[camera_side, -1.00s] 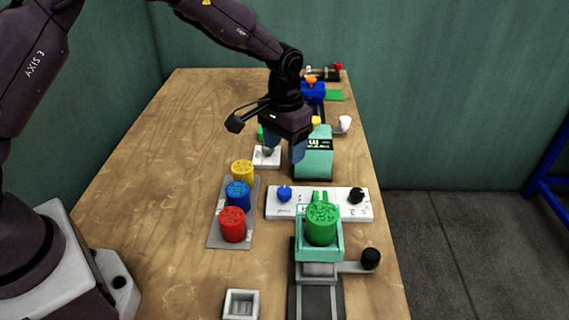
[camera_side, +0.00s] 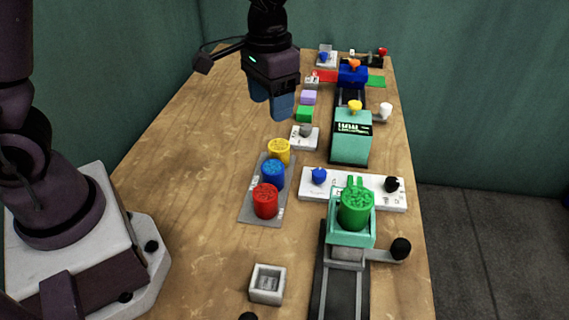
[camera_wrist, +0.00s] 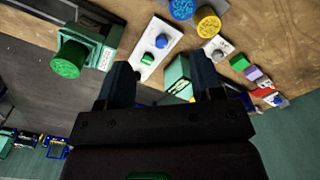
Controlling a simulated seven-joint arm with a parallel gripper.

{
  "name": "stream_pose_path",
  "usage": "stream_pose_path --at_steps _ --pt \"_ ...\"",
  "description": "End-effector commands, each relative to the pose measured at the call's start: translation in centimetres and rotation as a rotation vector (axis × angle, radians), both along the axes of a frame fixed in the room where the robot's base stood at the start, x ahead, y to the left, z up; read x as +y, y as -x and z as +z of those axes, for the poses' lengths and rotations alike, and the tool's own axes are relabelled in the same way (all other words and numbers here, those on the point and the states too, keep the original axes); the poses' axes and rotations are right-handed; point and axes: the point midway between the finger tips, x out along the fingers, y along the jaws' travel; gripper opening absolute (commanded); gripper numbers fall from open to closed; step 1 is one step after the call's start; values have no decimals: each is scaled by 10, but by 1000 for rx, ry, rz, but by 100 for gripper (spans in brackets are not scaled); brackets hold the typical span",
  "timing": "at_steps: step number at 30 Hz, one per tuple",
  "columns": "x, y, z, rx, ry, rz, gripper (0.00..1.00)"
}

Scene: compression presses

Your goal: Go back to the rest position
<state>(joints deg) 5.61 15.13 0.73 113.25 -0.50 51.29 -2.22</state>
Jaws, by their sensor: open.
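My gripper (camera_side: 272,103) hangs in the air above the left-middle part of the wooden table, fingers down. In the wrist view my gripper (camera_wrist: 167,82) has its two fingers apart with nothing between them. A green cylinder (camera_side: 356,208) sits upright in a mint-green holder (camera_side: 351,238) at the front right. It also shows in the wrist view (camera_wrist: 67,60). Yellow (camera_side: 279,150), blue (camera_side: 272,173) and red (camera_side: 265,200) cylinders stand in a row on a grey plate (camera_side: 255,216), below and apart from my gripper.
A white panel (camera_side: 343,187) with a blue knob (camera_side: 319,175) and a black knob (camera_side: 392,184) lies behind the holder. A mint-green press block (camera_side: 351,145) and a blue block (camera_side: 352,74) stand farther back. A small grey box (camera_side: 267,283) sits in front. The table's left side is clear.

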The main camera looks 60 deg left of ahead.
Motion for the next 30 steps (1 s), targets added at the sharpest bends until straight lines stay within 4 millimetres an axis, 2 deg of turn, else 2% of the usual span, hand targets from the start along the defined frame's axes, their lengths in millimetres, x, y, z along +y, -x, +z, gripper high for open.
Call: stream_pose_path --at_steps 1,6,12,15,20,24,30 --pt "4 16 17 -33 3 -1 60" --pt "14 67 55 -129 8 -1 60" --pt "24 123 81 -266 9 10 60" --pt "27 143 90 -337 8 19 60" --pt "30 158 103 -435 7 33 60" --pt "31 161 113 -483 6 39 60" --pt "32 160 114 -486 6 42 60"
